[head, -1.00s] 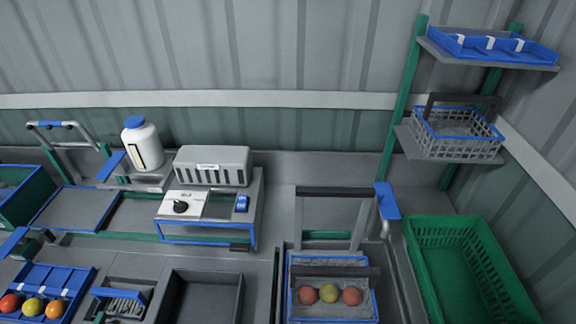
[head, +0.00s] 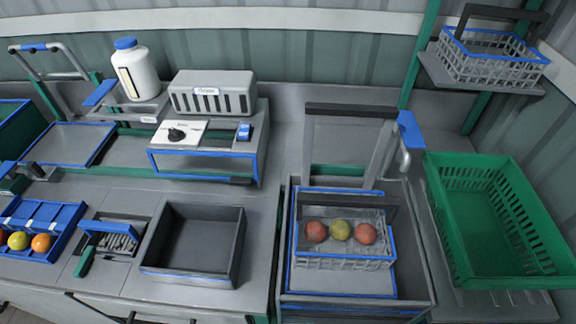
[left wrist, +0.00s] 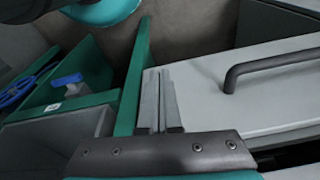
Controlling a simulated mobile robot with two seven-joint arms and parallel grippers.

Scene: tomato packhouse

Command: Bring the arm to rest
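In the left wrist view my left gripper (left wrist: 160,102) points away from the camera, with its two grey fingers side by side and no clear gap between them. Nothing shows between the fingers. Beyond them are a pale cabinet front with a dark bar handle (left wrist: 262,66) and a green upright post (left wrist: 133,80). Neither of my grippers shows in the head view. My right gripper is in no view.
A wire basket (head: 344,263) with several tomatoes sits in a sink-like bay. A green crate (head: 497,215) stands right, an empty dark tray (head: 193,240) centre-left, a blue tray (head: 45,228) with tomatoes at left. A grey machine (head: 212,92) and white bottle (head: 136,70) stand behind.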

